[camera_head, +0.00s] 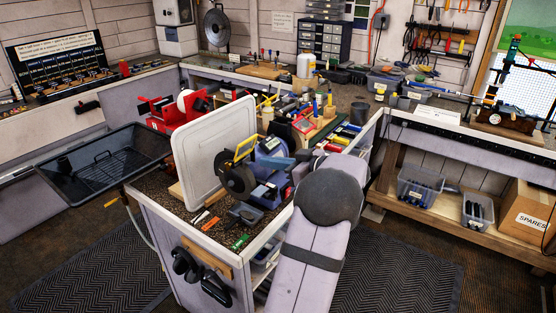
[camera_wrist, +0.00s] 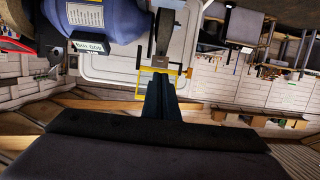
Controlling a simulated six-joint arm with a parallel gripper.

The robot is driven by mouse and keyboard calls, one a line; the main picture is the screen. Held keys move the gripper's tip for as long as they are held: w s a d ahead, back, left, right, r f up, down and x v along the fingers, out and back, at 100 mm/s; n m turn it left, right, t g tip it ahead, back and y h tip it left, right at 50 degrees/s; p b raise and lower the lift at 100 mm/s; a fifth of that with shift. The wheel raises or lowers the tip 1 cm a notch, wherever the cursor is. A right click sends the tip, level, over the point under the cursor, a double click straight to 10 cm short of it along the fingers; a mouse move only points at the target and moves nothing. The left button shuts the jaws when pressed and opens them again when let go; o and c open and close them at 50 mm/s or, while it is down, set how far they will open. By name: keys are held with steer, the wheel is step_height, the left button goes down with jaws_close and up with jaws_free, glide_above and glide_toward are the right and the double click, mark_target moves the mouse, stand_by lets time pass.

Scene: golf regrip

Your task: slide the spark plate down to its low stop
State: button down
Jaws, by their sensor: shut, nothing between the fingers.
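The blue bench grinder (camera_head: 268,194) stands on the bench corner, its dark wheel (camera_head: 238,182) facing left. A yellow-framed part (camera_head: 244,148), which looks like the spark plate, sits above the wheel. In the wrist view, the yellow part (camera_wrist: 164,70) lies just beyond my fingertips, in front of the wheel (camera_wrist: 165,32). My gripper (camera_wrist: 158,80) is shut and empty, its dark fingers pointing at the yellow part. I cannot tell whether they touch it. The fingers cover part of the yellow frame. The grinder's blue body (camera_wrist: 105,22) is at upper left there.
A white upright panel (camera_head: 212,150) stands close behind the wheel. Loose small tools (camera_head: 208,222) lie on the bench in front. Bottles and tools crowd the bench to the right. A black tray (camera_head: 100,165) is at the left.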

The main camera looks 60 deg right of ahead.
mark_target(246, 165)
steer(key=p+x, duration=0.1)
steer(key=x, duration=0.4)
steer(key=shift+w+p, duration=0.2)
steer(key=shift+p, duration=0.1)
steer(key=shift+s+f, duration=0.1)
steer(key=shift+f, duration=1.05)
steer(key=p+v, duration=0.4)
steer(key=v, duration=0.6)
steer(key=shift+r, duration=0.3)
